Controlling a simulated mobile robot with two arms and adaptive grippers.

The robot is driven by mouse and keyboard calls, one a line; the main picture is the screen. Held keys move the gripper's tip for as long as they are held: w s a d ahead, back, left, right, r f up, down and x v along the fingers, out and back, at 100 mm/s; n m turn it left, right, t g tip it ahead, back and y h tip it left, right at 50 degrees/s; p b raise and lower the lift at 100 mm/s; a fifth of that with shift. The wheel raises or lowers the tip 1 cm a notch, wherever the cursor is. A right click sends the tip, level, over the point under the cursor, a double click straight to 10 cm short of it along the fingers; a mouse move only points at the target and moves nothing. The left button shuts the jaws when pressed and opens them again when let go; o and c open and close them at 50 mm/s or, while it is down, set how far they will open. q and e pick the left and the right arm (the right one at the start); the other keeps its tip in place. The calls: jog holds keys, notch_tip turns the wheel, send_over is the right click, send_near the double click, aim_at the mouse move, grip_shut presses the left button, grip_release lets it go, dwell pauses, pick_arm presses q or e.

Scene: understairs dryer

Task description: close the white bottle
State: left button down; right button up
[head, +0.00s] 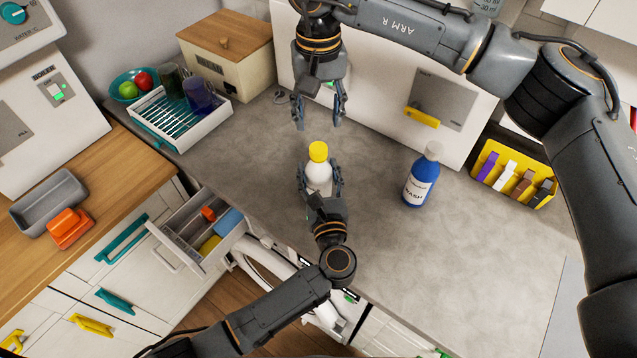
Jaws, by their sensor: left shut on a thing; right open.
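The white bottle (318,178) stands upright on the grey countertop in the middle of the head view. A yellow cap (318,151) sits on its top; I cannot tell how tightly it is seated. My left gripper (322,182) comes from below and is shut on the white bottle's body, hiding its lower part. My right gripper (318,122) hangs above and behind the bottle, pointing down. Its fingers are open and empty, apart from the cap.
A blue bottle (421,176) stands to the right, before a yellow bin (513,177) with several items. A white dish rack (179,124), a green bowl (131,88) and a wooden-lidded box (229,57) are at back left. An open drawer (198,229) juts out at front left. The right-front countertop is clear.

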aim_at(319, 148)
jog(key=shift+f, duration=4)
jog(key=shift+c, duration=0.2)
